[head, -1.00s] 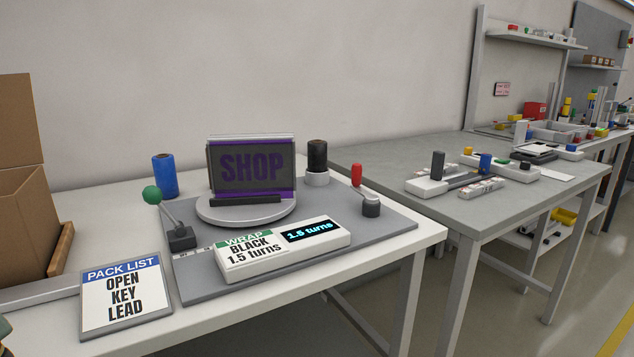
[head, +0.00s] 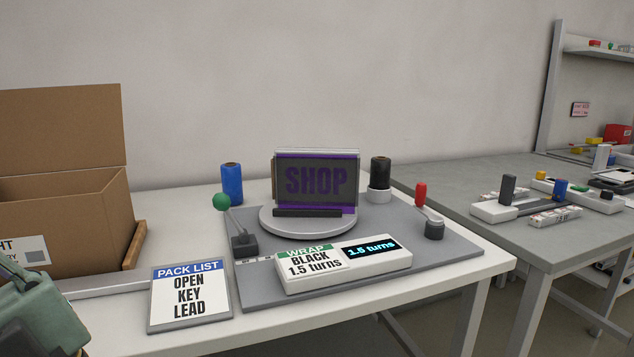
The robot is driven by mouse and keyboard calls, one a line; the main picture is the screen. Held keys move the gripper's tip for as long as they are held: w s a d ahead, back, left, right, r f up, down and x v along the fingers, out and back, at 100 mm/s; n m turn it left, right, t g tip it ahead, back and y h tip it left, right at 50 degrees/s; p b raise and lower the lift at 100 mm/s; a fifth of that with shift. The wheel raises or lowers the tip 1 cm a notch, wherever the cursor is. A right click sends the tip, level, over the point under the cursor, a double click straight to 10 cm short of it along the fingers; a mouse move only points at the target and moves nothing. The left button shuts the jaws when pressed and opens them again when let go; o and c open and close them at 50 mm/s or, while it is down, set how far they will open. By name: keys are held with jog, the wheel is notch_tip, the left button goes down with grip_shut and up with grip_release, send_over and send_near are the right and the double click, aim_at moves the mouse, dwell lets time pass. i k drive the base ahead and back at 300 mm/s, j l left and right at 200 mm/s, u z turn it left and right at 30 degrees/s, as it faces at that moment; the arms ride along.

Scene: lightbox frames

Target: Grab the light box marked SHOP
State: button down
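The light box marked SHOP (head: 316,178) stands upright on a round grey turntable (head: 305,230) on the white table. Its face is dark with purple lettering and purple edges, and a dark bar lies along its foot. A greenish-grey part of my own arm (head: 40,310) shows at the lower left edge, well apart from the light box. My gripper's fingertips cannot be made out.
An open cardboard box (head: 60,220) stands on the left. A green-knobbed lever (head: 222,203), blue roll (head: 231,183), black roll (head: 380,172) and red-handled lever (head: 421,195) surround the turntable. A WRAP panel (head: 345,264) and PACK LIST sign (head: 189,295) are in front.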

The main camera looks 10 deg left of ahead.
aim_at(314, 177)
jog(key=l+u, duration=0.5)
jog(key=l, duration=0.55)
jog(key=i+l+u, duration=0.25)
jog(key=i+l, duration=0.3)
jog(key=i, duration=0.85)
